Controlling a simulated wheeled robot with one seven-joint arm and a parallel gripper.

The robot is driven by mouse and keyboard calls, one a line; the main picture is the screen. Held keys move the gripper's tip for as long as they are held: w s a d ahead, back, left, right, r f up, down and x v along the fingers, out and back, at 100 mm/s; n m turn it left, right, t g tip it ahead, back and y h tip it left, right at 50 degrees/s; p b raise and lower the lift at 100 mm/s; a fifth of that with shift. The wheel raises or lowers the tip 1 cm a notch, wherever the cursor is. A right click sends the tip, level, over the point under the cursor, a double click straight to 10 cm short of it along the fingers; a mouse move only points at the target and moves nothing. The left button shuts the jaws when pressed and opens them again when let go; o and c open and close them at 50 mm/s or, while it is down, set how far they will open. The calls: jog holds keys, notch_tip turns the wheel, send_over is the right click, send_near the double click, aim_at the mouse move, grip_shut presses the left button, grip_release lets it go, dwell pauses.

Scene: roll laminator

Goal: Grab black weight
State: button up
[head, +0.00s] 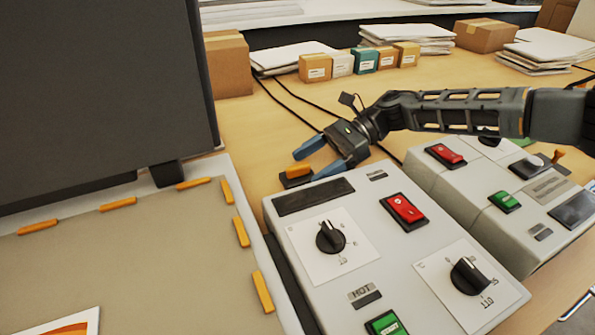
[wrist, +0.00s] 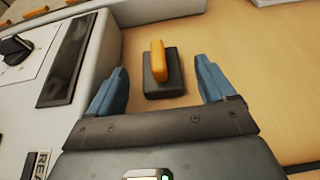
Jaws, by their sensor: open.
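The black weight (wrist: 164,84) is a small dark block with an upright orange handle on top. In the wrist view it sits on the wooden table between and just beyond my fingertips. In the head view the weight (head: 297,174) is at the back edge of the near control unit, partly hidden by that unit and my fingers. My gripper (head: 311,165) is open, its blue fingers pointing at the weight. In the wrist view my gripper (wrist: 160,80) has one finger on each side, with clear gaps to the handle; it holds nothing.
The near control unit (head: 330,205) with knobs and a red switch stands close in front of the weight. A second unit (head: 480,180) is to its right. A large dark panel (head: 100,90) and tray fill the left. Small boxes (head: 365,61) and paper stacks stand behind. Cables cross the table.

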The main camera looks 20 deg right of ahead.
jog(key=shift+x, duration=1.05)
jog(key=shift+c, duration=0.4)
grip_shut()
